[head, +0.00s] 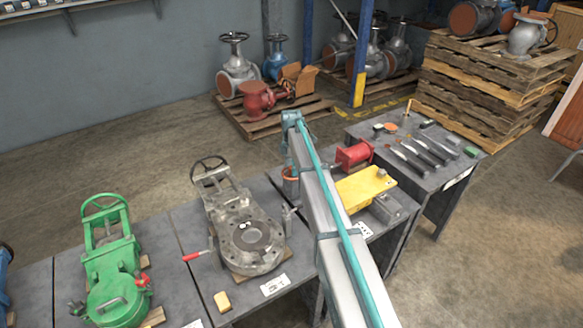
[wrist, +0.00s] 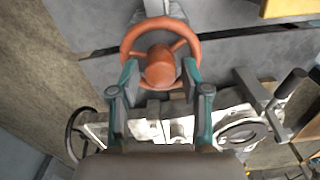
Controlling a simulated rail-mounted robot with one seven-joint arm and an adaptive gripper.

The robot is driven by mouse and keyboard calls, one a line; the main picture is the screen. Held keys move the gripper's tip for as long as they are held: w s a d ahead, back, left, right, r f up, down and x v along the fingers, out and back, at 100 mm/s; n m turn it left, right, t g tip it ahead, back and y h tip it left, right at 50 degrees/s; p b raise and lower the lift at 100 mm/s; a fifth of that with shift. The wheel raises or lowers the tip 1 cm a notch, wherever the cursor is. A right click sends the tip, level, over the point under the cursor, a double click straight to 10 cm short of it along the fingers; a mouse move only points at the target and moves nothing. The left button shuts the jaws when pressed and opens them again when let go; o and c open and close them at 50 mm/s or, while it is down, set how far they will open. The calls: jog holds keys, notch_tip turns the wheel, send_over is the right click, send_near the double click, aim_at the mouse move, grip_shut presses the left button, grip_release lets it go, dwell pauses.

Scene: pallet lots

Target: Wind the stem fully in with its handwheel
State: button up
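An orange handwheel (wrist: 129,42) with a thick round hub faces the wrist camera. In the head view only part of an orange piece (head: 290,186) shows beside my arm; I cannot tell if it is the same wheel. My gripper (wrist: 160,72) has its two teal fingers apart, one on each side of the hub, with the tips over the wheel. Thin gaps seem to remain between fingers and hub; contact is unclear. A grey stem-like part (wrist: 158,8) shows behind the wheel's top. In the head view my gripper is hidden by my arm.
A grey valve (head: 238,212) with a dark handwheel (head: 208,168) lies left of my arm. A green valve (head: 108,262) is further left.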

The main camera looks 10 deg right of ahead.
jog(key=shift+o, duration=0.2)
notch_tip(320, 180, up, 12)
dwell(0.7)
